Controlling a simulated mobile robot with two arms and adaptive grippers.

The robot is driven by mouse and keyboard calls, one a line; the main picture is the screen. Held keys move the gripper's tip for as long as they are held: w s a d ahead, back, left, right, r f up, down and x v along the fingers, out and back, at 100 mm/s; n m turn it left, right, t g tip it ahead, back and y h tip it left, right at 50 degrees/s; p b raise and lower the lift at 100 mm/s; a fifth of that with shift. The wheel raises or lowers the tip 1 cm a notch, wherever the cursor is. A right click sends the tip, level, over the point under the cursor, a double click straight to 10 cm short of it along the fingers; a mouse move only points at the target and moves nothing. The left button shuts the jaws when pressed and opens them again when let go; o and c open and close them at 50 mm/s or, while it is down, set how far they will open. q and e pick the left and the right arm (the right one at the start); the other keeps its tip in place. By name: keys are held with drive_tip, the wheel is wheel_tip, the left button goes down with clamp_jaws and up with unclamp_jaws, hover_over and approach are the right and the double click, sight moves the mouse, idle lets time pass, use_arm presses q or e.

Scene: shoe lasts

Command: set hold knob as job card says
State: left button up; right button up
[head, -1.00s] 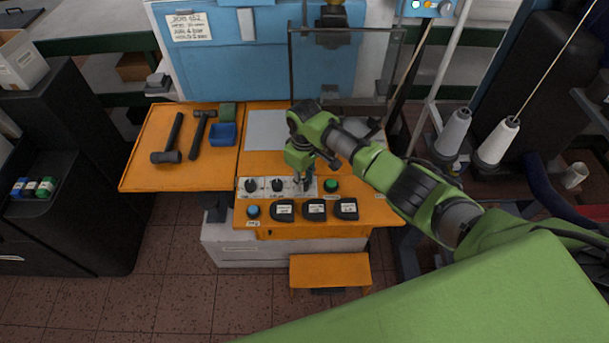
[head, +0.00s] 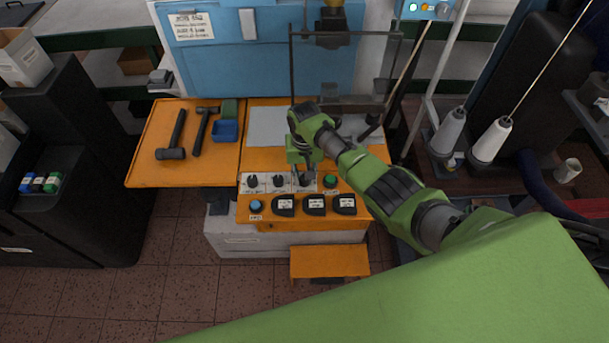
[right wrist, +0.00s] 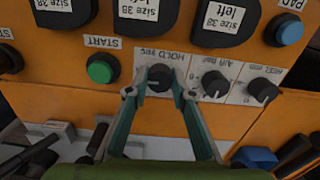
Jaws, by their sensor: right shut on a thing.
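The hold knob (right wrist: 159,77) is a dark round knob under a "HOLD sec" label on the white strip, seen upside down in the right wrist view. My right gripper (right wrist: 159,88) has its fingers on either side of this knob and is shut on it. In the head view, the right gripper (head: 307,175) comes down over the right end of the knob strip (head: 264,190) and largely hides the knob. Its pointer setting is not clear. The job card (head: 191,26) hangs on the blue machine; it reads JOB 152 and AIR 4 bar, other lines blurred. My left gripper is out of view.
The air knob (right wrist: 215,83) and heel knob (right wrist: 262,89) sit close beside the hold knob. A green start button (right wrist: 102,68) is on its other side. Black size-labelled lasts (head: 314,205) and a blue button (head: 256,206) line the front edge. Hammers (head: 174,138) lie left.

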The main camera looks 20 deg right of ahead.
sight(304, 178)
drive_tip(key=shift+w+r+m, duration=0.15)
drive_tip(key=shift+w+m, duration=0.05)
drive_tip(key=shift+m, duration=0.2)
drive_tip(key=o, duration=1)
drive_tip(key=shift+o, duration=0.5)
drive_tip(key=shift+s, duration=0.1)
wheel_tip(304, 178, up, 12)
